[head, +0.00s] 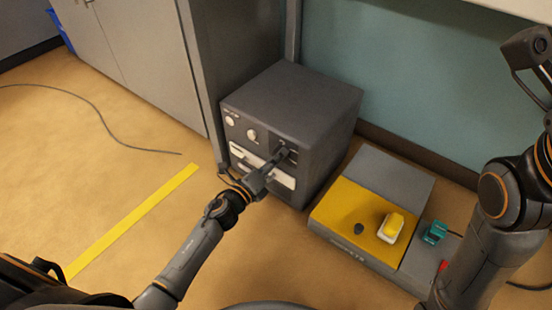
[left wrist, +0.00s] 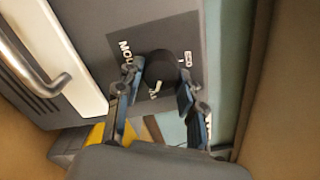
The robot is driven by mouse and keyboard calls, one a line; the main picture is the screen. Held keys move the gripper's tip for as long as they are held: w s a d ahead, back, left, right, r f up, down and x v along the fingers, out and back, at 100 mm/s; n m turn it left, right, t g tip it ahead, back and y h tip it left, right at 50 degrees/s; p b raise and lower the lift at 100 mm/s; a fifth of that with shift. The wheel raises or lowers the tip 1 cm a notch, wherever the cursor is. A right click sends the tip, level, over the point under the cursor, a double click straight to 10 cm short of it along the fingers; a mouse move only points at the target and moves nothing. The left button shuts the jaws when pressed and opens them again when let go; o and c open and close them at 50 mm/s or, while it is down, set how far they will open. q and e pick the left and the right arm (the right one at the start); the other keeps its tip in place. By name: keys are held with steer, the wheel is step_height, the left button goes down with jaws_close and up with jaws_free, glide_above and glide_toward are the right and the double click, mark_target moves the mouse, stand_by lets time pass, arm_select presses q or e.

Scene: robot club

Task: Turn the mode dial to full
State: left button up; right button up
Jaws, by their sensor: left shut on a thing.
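The mode dial (left wrist: 160,68) is a dark round knob on the front panel of a grey cabinet (head: 305,95). In the left wrist view, my left gripper (left wrist: 155,95) has a finger on each side of the dial and is shut on it. A small white mark shows on the dial's near side. White lettering is printed around it, with "ECO" to its upper right; other letters are partly hidden. In the head view, my left gripper (head: 278,162) covers the dial. Part of my right arm shows at the right edge, and its jaws are not clear.
The cabinet front also has two pale knobs and white drawer fronts with a handle (left wrist: 35,60). A yellow-and-grey unit (head: 345,212) with a yellow block (head: 393,225) and a teal part (head: 435,232) stands to the right. A cable (head: 95,105) lies on the open floor at left.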

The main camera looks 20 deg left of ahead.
arm_select(q)
steer(key=o, duration=1.1)
steer(key=shift+o, duration=0.2)
steer(key=v, duration=1.2)
